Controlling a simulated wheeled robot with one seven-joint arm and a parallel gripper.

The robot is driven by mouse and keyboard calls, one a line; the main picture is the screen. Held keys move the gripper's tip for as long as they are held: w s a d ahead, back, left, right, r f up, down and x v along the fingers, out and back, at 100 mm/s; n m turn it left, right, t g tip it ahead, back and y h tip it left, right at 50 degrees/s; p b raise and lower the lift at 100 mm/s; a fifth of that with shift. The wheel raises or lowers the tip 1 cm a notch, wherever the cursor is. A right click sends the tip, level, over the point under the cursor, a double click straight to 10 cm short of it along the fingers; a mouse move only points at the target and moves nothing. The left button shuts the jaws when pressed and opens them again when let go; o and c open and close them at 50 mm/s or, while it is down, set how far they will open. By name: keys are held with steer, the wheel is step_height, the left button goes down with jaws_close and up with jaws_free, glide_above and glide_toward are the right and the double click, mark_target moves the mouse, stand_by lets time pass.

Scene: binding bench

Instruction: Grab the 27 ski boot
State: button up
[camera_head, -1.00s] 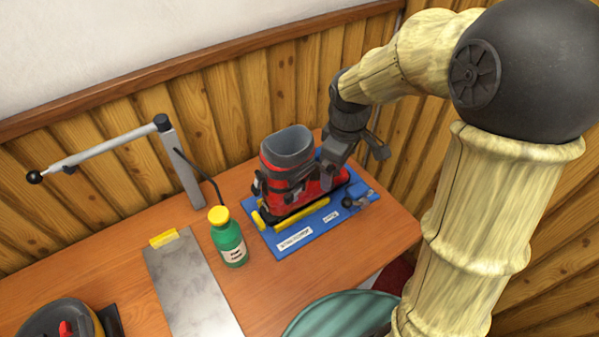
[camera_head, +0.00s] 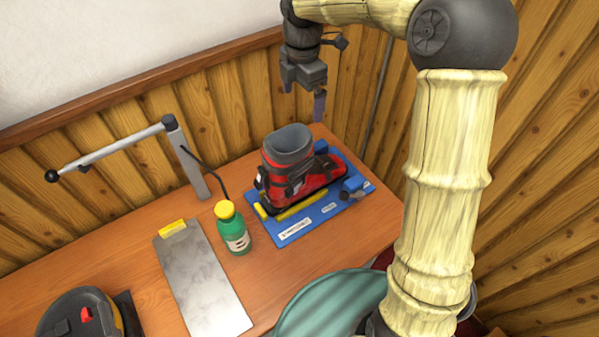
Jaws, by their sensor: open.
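A red and black ski boot (camera_head: 300,176) with a grey liner stands upright on a blue fixture plate (camera_head: 309,231) at the right part of the bench. No size number is readable on the boot. My gripper (camera_head: 305,98) is above and slightly behind the boot, apart from it, with its fingers hanging down. It is open, and nothing shows between the fingers.
A green bottle (camera_head: 232,232) with a yellow cap stands left of the plate. A grey metal arm on a post (camera_head: 188,158) rises behind it. A wooden wall closes the back.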

mark_target(301, 133)
step_height(301, 133, down, 12)
steer(key=p, duration=0.2)
steer(key=shift+r+p, duration=0.15)
steer(key=shift+p, duration=0.15)
steer(key=shift+s+a+f+p, duration=0.15)
steer(key=shift+f+p, duration=0.45)
steer(key=shift+f, duration=0.7)
steer(key=shift+s+a+f+p, duration=0.15)
steer(key=shift+f+p, duration=0.4)
steer(key=shift+f, duration=0.75)
steer(key=shift+w, duration=0.1)
steer(key=shift+c, duration=0.2)
steer(key=shift+r, duration=0.1)
steer(key=c, duration=1.6)
steer(key=shift+c, duration=0.3)
steer(key=shift+w, duration=0.1)
